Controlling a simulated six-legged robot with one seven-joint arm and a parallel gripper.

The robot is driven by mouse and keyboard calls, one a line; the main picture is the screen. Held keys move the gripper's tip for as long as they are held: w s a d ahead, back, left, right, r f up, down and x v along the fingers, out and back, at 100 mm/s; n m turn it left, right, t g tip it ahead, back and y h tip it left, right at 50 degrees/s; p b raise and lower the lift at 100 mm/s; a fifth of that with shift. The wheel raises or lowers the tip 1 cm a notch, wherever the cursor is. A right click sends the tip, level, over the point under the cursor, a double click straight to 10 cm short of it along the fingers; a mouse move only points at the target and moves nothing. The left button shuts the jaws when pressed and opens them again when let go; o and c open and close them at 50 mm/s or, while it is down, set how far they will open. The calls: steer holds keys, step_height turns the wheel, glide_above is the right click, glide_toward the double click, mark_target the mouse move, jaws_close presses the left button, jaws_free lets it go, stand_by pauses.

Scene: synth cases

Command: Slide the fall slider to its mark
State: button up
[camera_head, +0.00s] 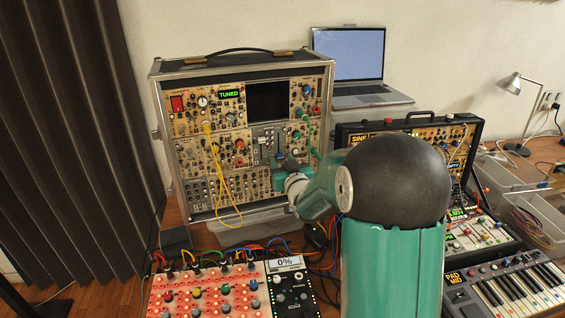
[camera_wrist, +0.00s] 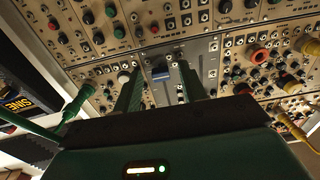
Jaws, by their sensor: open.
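In the wrist view a blue slider cap (camera_wrist: 161,72) stands out from a grey panel (camera_wrist: 172,92) of the modular synth. My gripper (camera_wrist: 160,70) is open, with one green finger on each side of the cap. I cannot tell whether either finger touches it. The panel's lettering and the mark are too small to read, so I cannot confirm that this is the fall slider. In the head view my gripper (camera_head: 279,160) is at the grey panel (camera_head: 267,135) in the middle of the synth case (camera_head: 327,92); my arm partly covers the panel's lower right.
A green cable (camera_wrist: 72,108) is plugged in left of my fingers, and a yellow cable (camera_head: 217,175) hangs at the case's left. A laptop (camera_head: 350,68) stands behind. A red-lit panel (camera_head: 208,292) and a keyboard (camera_head: 507,287) lie in front.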

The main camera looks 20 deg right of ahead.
mark_target(278, 135)
steer(key=shift+w, duration=0.2)
jaws_close()
steer(key=shift+r, duration=3.55)
jaws_free()
steer(key=shift+s, duration=0.1)
